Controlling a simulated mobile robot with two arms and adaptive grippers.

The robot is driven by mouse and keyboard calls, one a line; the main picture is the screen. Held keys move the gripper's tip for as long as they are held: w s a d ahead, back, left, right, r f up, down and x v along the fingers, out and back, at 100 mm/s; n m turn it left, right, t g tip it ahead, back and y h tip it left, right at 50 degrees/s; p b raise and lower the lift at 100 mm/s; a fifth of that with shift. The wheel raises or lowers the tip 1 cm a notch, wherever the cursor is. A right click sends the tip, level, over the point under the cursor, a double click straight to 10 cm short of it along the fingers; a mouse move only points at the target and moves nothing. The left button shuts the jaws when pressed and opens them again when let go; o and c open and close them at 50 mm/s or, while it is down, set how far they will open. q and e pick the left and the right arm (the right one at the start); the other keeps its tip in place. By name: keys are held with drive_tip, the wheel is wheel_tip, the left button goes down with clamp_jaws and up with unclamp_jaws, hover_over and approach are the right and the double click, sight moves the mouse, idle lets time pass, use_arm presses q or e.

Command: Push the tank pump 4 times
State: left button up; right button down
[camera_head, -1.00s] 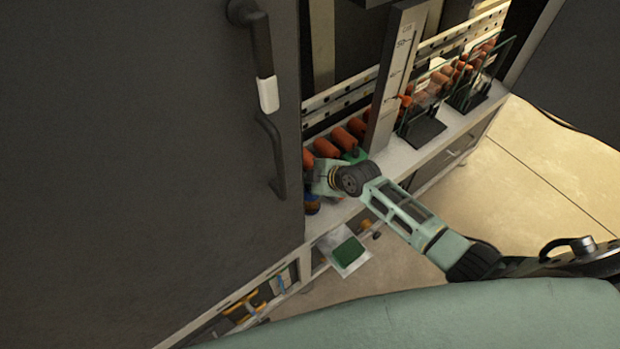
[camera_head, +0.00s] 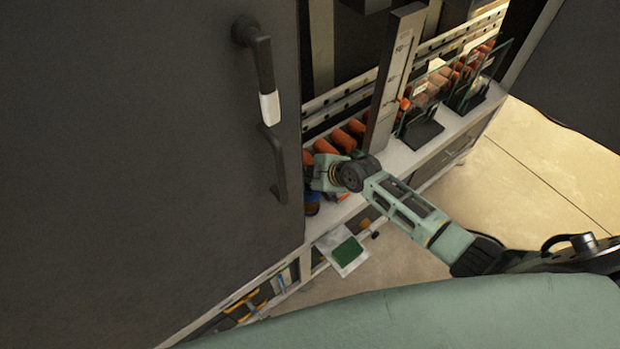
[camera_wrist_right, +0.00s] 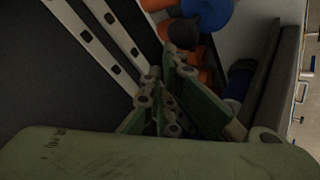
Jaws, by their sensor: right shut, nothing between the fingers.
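My right arm comes in from the right in the head view and ends at the shelf, beside the edge of the large dark panel. My right gripper (camera_wrist_right: 170,60) is shut and empty in the right wrist view, with its green fingers close together. A dark round knob (camera_wrist_right: 183,33) shows just past the fingertips; I cannot tell whether they touch or whether it is the tank pump. A blue round part (camera_wrist_right: 207,12) lies beyond it. In the head view a blue item (camera_head: 312,205) stands below my right wrist. My left gripper is not in view.
The dark panel (camera_head: 150,170) with a handle (camera_head: 265,80) fills the left. Orange bottles (camera_head: 343,140) stand in a row along the shelf, behind an upright post (camera_head: 392,85). A green pad (camera_head: 347,251) lies on a small tray below. Open floor (camera_head: 530,180) is at the right.

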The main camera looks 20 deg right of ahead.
wheel_tip(320, 180, up, 5)
drive_tip(key=p, duration=0.4)
idle(0.6)
idle(1.5)
